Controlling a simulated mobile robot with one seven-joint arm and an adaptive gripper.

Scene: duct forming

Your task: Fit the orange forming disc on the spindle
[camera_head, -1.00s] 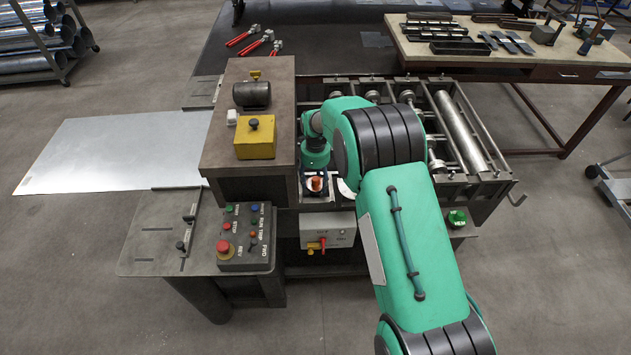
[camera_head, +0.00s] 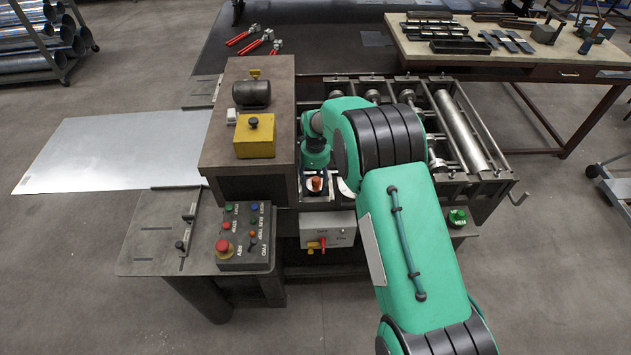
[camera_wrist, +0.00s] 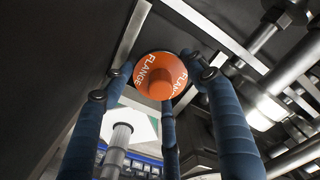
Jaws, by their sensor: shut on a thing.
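The orange forming disc (camera_wrist: 152,62), marked FLANGE, has a round orange hub at its middle. It shows face-on in the wrist view and as a small orange spot in the head view (camera_head: 316,184). My gripper (camera_wrist: 160,85) has dark blue fingers and is shut on the disc, with fingers around its rim. In the head view my gripper (camera_head: 315,182) is beside the brown machine housing, at the near end of the roller bed. A grey metal shaft (camera_wrist: 121,135) stands at lower left in the wrist view; I cannot tell whether it is the spindle.
The brown machine housing (camera_head: 218,160) rises close to the left of my gripper. The roller frame (camera_head: 480,150) lies to the right. A control panel (camera_head: 245,238) and a grey box with a red handle (camera_head: 328,228) are at the front. Sheet metal (camera_head: 110,150) extends left.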

